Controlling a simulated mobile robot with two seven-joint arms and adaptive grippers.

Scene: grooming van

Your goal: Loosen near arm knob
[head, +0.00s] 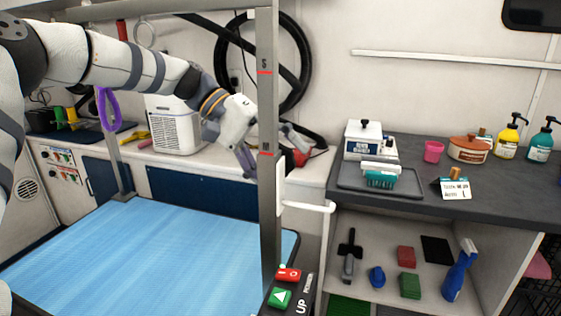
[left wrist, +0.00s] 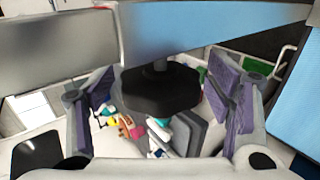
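The near arm knob (left wrist: 158,96) is black and many-sided, on a short stem below the grey post in the left wrist view. My left gripper (left wrist: 166,78) is open, with one purple-grey finger on each side of the knob and a visible gap to both. In the head view my left gripper (head: 271,152) is partly behind the near upright post (head: 265,120) of the grooming arm, which has red marks. The knob is hidden in the head view. My right gripper is not in view.
The blue grooming table (head: 140,255) lies below the arm. A white handle (head: 308,206) sticks out from the post, with an UP control panel (head: 290,292) below. The dark counter (head: 400,205) at right holds bottles and a tray. A purple loop (head: 108,109) hangs at left.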

